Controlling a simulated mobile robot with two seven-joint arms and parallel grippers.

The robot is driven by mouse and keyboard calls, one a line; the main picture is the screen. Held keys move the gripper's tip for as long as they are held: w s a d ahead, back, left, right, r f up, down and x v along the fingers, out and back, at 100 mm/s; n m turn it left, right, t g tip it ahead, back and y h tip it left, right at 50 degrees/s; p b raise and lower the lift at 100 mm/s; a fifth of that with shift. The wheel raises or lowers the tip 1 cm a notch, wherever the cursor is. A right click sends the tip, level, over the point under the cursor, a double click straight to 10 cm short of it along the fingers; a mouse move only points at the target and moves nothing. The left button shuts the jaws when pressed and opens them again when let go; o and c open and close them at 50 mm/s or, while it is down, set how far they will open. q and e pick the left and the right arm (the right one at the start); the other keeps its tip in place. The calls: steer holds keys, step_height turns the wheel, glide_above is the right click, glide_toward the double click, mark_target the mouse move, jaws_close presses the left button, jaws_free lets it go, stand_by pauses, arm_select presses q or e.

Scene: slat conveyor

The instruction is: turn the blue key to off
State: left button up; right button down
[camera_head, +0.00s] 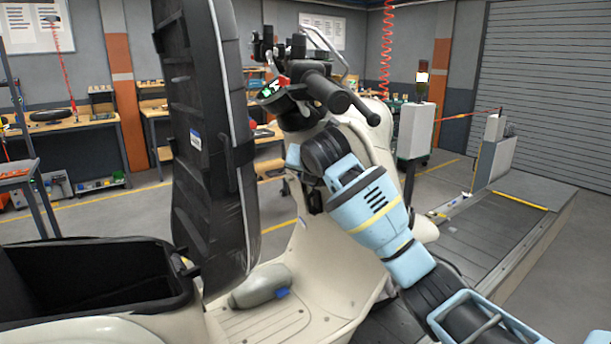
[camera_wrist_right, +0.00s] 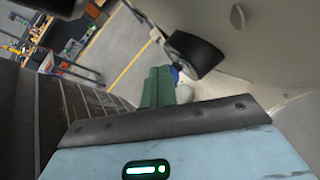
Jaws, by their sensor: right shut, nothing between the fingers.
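In the right wrist view, a small blue piece (camera_wrist_right: 175,74), which looks like the blue key, shows just beyond the tips of my right gripper (camera_wrist_right: 160,72). Its turn position cannot be read. The gripper's green fingers are shut with nothing between them. They hide part of the blue piece, and I cannot tell whether they touch it. In the head view my right arm reaches to the scooter's (camera_head: 345,260) steering column, and its links hide the fingers and the key. My left gripper is not in view.
The scooter's raised black seat (camera_head: 205,140) stands upright over an open storage bin (camera_head: 95,285). The handlebar (camera_head: 325,92) is just above my arm. A grey container (camera_head: 258,286) with a blue end lies on the footboard. The slat conveyor (camera_head: 490,235) extends at the right.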

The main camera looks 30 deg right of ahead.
steer(key=shift+w+a+f, duration=0.1)
steer(key=shift+a+f, duration=0.1)
steer(key=shift+f, duration=0.9)
stand_by(0.3)
steer(key=r+v, duration=0.1)
steer(key=v, duration=0.8)
steer(key=shift+w+d+r, duration=0.3)
steer(key=shift+d+r, duration=0.1)
stand_by(0.7)
stand_by(0.4)
